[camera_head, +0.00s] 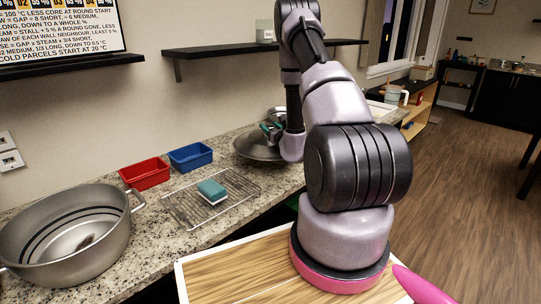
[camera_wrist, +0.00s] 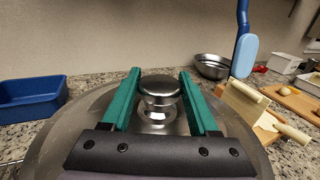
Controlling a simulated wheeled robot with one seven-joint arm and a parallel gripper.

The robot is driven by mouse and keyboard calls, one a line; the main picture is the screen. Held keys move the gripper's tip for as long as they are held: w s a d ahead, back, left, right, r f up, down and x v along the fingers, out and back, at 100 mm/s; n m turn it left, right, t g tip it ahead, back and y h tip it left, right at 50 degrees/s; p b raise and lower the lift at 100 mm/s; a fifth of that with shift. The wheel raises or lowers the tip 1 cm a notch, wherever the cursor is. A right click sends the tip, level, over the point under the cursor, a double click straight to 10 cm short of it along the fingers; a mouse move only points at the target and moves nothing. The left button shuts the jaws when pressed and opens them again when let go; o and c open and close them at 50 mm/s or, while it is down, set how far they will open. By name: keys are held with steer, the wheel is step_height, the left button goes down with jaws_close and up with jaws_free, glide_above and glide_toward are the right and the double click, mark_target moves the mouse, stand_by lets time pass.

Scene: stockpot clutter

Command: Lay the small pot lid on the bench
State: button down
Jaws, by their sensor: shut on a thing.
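The steel pot lid (camera_head: 250,149) is domed and grey, at the far part of the granite bench, with my gripper (camera_head: 271,130) over it. In the wrist view the lid (camera_wrist: 62,128) fills the lower picture, its round knob (camera_wrist: 160,88) between the green fingers of my gripper (camera_wrist: 159,74). My gripper is shut on the knob. The lid looks roughly level and low over the bench; I cannot tell whether its rim touches. A large open pot (camera_head: 68,245) stands at the near left, with a small dark thing inside. My arm hides part of the lid.
A red bin (camera_head: 145,174) and a blue bin (camera_head: 190,156) stand along the wall. A wire rack (camera_head: 183,207) holds a green-and-white sponge (camera_head: 212,191). Beyond the lid are a metal bowl (camera_wrist: 211,66), a hanging blue utensil (camera_wrist: 244,50) and wooden boards (camera_wrist: 296,101).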

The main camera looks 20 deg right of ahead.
step_height(320, 180, down, 8)
steer(key=shift+r, duration=0.1)
stand_by(0.4)
steer(key=shift+c, duration=0.7)
jaws_free()
